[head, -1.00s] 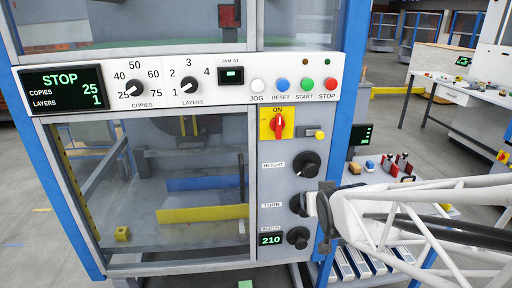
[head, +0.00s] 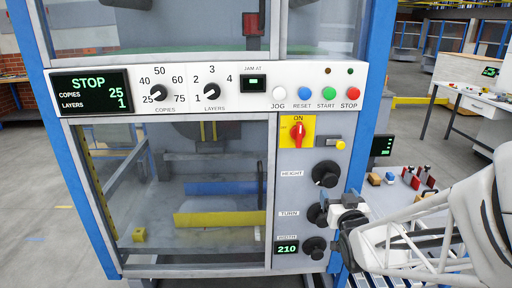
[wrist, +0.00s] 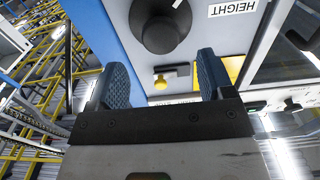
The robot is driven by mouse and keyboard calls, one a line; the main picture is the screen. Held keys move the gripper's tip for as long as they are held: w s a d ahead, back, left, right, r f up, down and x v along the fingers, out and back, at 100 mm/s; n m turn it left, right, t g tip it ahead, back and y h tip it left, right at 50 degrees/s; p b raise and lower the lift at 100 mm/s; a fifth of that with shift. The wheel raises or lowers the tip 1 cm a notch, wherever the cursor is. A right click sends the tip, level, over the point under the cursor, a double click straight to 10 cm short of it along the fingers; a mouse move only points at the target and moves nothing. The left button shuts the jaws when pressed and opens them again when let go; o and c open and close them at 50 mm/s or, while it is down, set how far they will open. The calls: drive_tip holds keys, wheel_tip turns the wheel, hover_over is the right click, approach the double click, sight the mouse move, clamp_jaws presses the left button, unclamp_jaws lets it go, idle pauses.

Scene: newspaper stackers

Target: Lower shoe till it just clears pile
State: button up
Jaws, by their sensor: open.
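The black HEIGHT knob (head: 326,174) is on the grey control panel, above the TURN knob (head: 317,214) and the WIDTH knob (head: 314,247). My gripper (head: 342,205) is at the panel's right edge, just right of the TURN knob and below the HEIGHT knob. In the wrist view my gripper (wrist: 160,65) is open and empty, its two blue-grey fingers apart. The HEIGHT knob (wrist: 162,30) appears beyond the fingertips, in line with the gap. Behind the window are a yellow bar (head: 222,219) and a blue bar (head: 222,187). I cannot tell which part is the shoe, and no pile is clearly visible.
A red switch on a yellow plate (head: 297,131) is set to ON, with a small yellow-ended lever (head: 338,144) beside it. The display (head: 90,92) reads STOP, copies 25, layers 1. A blue post (head: 373,100) borders the panel. The width readout (head: 286,249) shows 210.

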sight(331, 183)
drive_tip(key=shift+w, duration=0.1)
drive_tip(key=shift+w, duration=3.8)
drive_tip(key=c, duration=0.9)
